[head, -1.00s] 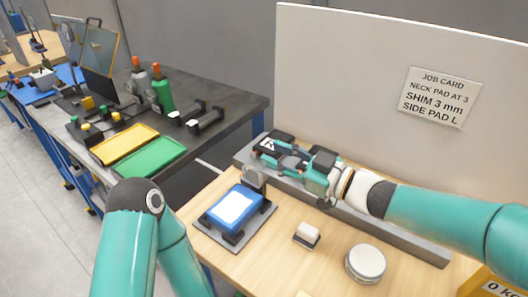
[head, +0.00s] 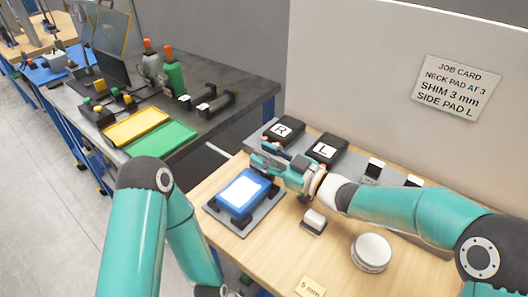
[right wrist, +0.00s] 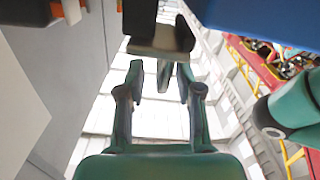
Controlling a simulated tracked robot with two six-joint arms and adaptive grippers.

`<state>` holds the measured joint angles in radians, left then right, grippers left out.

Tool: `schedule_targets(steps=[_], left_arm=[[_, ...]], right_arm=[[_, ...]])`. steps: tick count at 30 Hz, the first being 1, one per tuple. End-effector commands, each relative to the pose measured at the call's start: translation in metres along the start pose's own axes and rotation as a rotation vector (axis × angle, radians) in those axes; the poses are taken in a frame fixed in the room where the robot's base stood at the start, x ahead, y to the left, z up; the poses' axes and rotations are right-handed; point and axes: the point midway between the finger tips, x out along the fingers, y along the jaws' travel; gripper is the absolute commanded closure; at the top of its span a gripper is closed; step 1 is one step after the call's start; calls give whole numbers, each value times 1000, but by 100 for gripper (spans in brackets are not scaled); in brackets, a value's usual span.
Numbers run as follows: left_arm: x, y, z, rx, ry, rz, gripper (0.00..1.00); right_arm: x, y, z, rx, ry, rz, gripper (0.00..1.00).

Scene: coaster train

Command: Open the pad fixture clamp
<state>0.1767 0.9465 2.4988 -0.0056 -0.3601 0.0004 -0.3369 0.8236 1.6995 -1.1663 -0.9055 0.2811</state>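The pad fixture is a grey plate (head: 216,208) on the wooden bench, with a blue block (head: 241,193) with a white top held between black corner pieces. Its grey clamp at the back edge is mostly hidden behind my right gripper (head: 263,162), which hovers at the fixture's back right. In the right wrist view the two fingers of my right gripper (right wrist: 160,75) stand apart. A grey piece with black ends (right wrist: 158,45) shows just beyond the fingertips; I cannot tell if they touch it.
Black pads marked R (head: 283,131) and L (head: 325,149) lie on a grey rail behind the gripper. A small white-topped block (head: 314,220) and a round white tin (head: 371,252) stand to the right. A job card (head: 456,88) hangs on the back panel.

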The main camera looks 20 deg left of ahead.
Motion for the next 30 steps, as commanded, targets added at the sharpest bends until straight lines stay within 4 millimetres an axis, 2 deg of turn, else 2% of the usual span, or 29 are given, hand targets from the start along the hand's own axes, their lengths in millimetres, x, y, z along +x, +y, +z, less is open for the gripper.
schedule_targets(steps=[4,12,18,22,23,30], left_arm=[[-2,1,0,0,0,0,48],[-1,0,0,0,0,0,48],[-1,0,0,0,0,0,48],[-1,0,0,0,0,0,48],[-1,1,1,3,-2,0,48],[-4,1,0,0,0,0,48]], right_arm=[[8,0,0,0,0,0,65],[8,0,0,0,0,0,66],[8,0,0,0,1,0,100],[8,0,-1,0,1,0,100],[3,2,0,0,1,0,100],[10,0,-2,15,1,-4,100]])
